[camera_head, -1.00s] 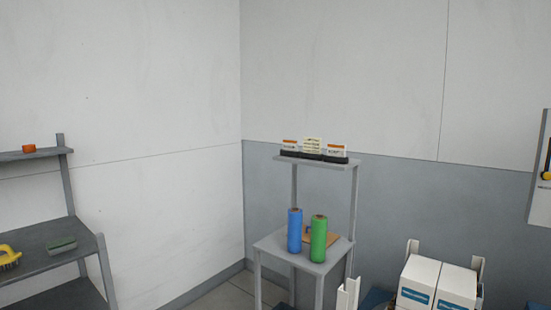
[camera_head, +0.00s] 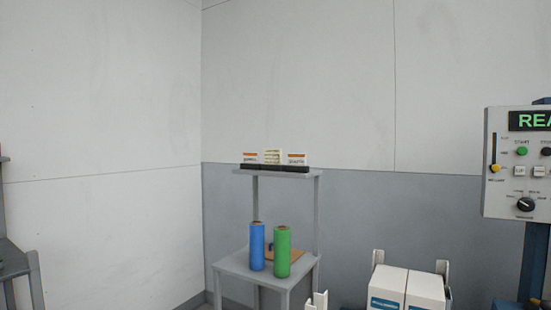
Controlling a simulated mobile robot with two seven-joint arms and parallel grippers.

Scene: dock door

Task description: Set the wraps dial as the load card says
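A control panel (camera_head: 508,180) stands at the right edge, partly cut off by the frame. A black rotary dial (camera_head: 525,204) with small labels around it sits low on the panel; its labels are too small to read, so I cannot tell if it is the wraps dial. Cards (camera_head: 272,157) stand in a dark holder on the upper shelf of a grey stand; two have orange top bands and the middle one is cream with several lines. Their text is not legible from here. Neither of my grippers is in view.
A blue roll (camera_head: 257,246) and a green roll (camera_head: 282,251) stand on the grey stand's lower shelf (camera_head: 228,263), a brown item behind them. White boxes (camera_head: 388,288) are at the lower right. A dark shelf (camera_head: 12,258) is at the left edge. A lit display (camera_head: 535,121) shows "REA", cut off.

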